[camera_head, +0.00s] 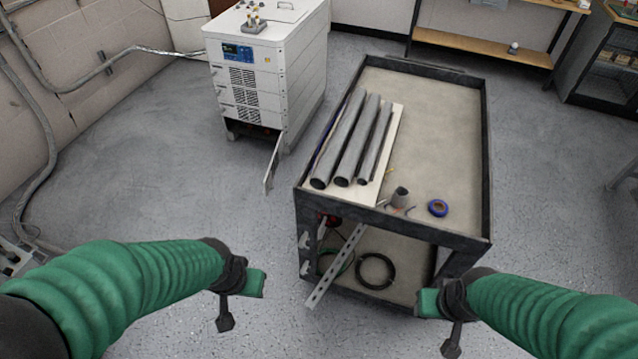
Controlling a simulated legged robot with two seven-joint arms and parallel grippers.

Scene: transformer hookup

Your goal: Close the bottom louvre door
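The white transformer cabinet (268,75) stands at the upper middle, with louvre panels on its front. Its bottom louvre door (274,163) stands swung open at the cabinet's lower right front, seen nearly edge-on, and the dark bottom opening (250,131) shows. My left gripper (240,299) is at the lower middle-left, over the floor, well short of the door and touching nothing. My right gripper (440,318) is at the lower right, in front of the cart, and appears empty. Neither view of the fingers shows clearly whether they are apart or closed.
A dark-framed cart (440,130) stands right of the door, carrying several grey pipes (350,140), blue tape (437,208) and a small cup. A metal strip (336,265) juts from its lower shelf. Floor (170,170) left of the door is clear.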

